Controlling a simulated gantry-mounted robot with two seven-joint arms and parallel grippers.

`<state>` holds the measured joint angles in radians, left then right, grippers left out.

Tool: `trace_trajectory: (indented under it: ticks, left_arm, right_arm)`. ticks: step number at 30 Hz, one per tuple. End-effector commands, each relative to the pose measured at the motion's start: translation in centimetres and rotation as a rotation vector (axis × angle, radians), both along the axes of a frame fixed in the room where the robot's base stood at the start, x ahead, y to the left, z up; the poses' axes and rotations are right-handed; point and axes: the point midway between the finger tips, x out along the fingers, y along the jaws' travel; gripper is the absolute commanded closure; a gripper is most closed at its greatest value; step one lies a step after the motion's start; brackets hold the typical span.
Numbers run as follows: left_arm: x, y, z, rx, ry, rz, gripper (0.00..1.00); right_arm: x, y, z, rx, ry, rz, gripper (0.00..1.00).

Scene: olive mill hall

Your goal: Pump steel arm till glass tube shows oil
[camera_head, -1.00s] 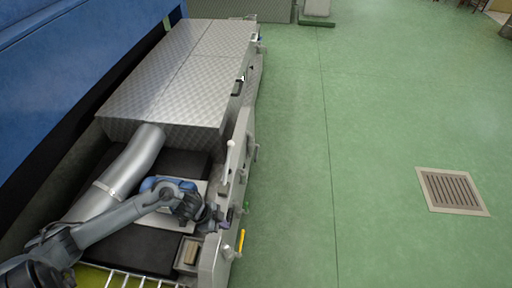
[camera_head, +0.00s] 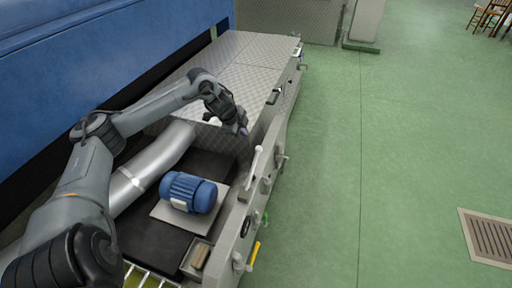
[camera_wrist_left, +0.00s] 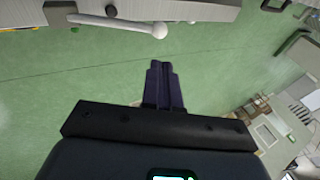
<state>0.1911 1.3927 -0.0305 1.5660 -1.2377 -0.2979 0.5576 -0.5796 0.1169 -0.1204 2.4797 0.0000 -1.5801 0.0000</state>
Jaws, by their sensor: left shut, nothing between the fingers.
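The pale steel arm (camera_head: 252,172) with a rounded end rises from the edge of the grey side panel (camera_head: 250,212). It also shows across the top of the left wrist view as a rod with a white ball end (camera_wrist_left: 118,24). My left gripper (camera_head: 243,131) is above the near edge of the plated cover, a little beyond the arm's upper end and apart from it. In the left wrist view its dark fingers (camera_wrist_left: 165,84) are together and empty, pointing towards the green floor. I cannot make out the glass tube. My right gripper is not in view.
A blue motor (camera_head: 188,192) sits on a plate in the open bay beside a silver pipe (camera_head: 155,160). Small levers and a yellow handle (camera_head: 254,253) stick out from the panel. A blue machine (camera_head: 110,62) stands on the left. Green floor (camera_head: 390,160) is clear on the right.

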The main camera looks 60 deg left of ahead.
Motion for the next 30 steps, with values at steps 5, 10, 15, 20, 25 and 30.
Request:
trace_trajectory:
  ticks: [5, 10, 15, 20, 25, 30]
  left_arm:
    - [0.0, 0.0, 0.0, -0.001, 0.001, 0.0, 1.0]
    - [0.2, 0.0, -0.4, -0.002, -0.001, 0.001, 1.0]
    - [0.8, 0.2, -1.6, -0.004, -0.002, 0.002, 1.0]
    - [2.0, 0.4, -4.1, -0.006, -0.003, 0.002, 1.0]
    - [3.5, 0.8, -7.1, -0.006, -0.001, 0.002, 1.0]
    - [4.8, 1.2, -9.6, -0.005, 0.0, 0.001, 1.0]
  right_arm:
    - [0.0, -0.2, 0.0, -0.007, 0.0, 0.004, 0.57]
    - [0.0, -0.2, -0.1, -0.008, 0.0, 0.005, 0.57]
    - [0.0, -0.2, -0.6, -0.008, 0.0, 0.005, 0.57]
    - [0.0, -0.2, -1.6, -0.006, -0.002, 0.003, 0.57]
    - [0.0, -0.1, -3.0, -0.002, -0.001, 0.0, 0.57]
    - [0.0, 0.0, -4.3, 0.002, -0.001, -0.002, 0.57]
